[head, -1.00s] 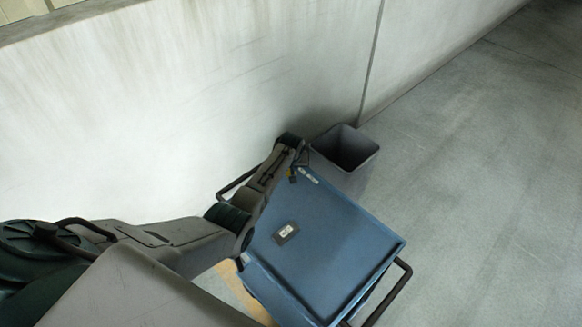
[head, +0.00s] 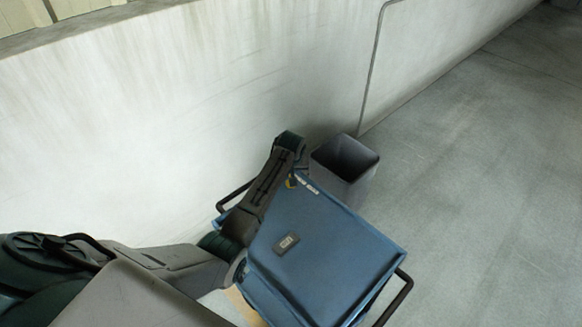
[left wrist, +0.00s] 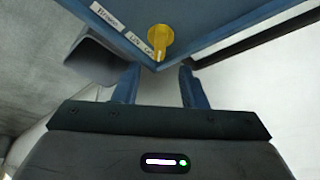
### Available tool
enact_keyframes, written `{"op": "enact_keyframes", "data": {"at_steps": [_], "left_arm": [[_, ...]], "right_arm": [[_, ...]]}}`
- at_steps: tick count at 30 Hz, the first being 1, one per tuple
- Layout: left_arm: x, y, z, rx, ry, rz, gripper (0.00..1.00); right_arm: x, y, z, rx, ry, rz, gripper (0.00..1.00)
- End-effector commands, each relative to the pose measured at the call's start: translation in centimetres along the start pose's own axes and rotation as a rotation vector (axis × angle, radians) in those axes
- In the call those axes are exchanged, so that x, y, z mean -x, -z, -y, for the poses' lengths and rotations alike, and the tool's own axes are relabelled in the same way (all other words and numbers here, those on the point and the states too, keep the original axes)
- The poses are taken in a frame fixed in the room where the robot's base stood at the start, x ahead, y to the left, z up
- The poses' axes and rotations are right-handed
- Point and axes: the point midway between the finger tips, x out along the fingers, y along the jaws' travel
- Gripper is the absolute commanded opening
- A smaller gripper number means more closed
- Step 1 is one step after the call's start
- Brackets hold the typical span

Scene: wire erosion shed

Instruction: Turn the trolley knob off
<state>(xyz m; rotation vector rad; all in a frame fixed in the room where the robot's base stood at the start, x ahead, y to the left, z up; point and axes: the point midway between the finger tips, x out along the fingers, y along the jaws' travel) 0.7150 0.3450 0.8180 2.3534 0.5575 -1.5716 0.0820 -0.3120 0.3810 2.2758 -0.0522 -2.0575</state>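The blue trolley (head: 335,250) stands below and ahead in the head view, with a handle bar at each end. Its yellow knob (left wrist: 160,40) shows in the left wrist view, near a corner of the blue panel beside small white labels. A bit of the knob also shows in the head view (head: 291,182), mostly behind my arm. My left gripper (left wrist: 158,88) is open, its two blue fingers apart and empty, with the knob just beyond the gap between them. The label text by the knob is too small to read surely. My right gripper is in neither view.
A grey open bin (head: 345,160) stands on the floor just behind the trolley, near my left forearm. A pale wall (head: 180,110) runs along the left side. The floor (head: 480,190) at the right is clear.

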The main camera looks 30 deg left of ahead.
Motion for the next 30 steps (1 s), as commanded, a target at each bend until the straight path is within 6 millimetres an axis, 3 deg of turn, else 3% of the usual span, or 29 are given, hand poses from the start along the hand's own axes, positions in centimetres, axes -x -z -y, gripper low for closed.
{"op": "enact_keyframes", "data": {"at_steps": [9, 26, 30], "left_arm": [[2.9, 0.0, 0.0, 0.0, 0.0, -0.001, 0.38], [3.1, -0.1, 0.0, -0.001, 0.0, 0.001, 0.38], [2.8, -2.4, 0.7, -0.028, 0.0, 0.005, 0.38]], "right_arm": [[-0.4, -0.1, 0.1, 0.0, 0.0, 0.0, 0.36], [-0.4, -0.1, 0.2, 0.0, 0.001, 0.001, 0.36], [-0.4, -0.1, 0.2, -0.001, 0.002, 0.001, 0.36]]}}
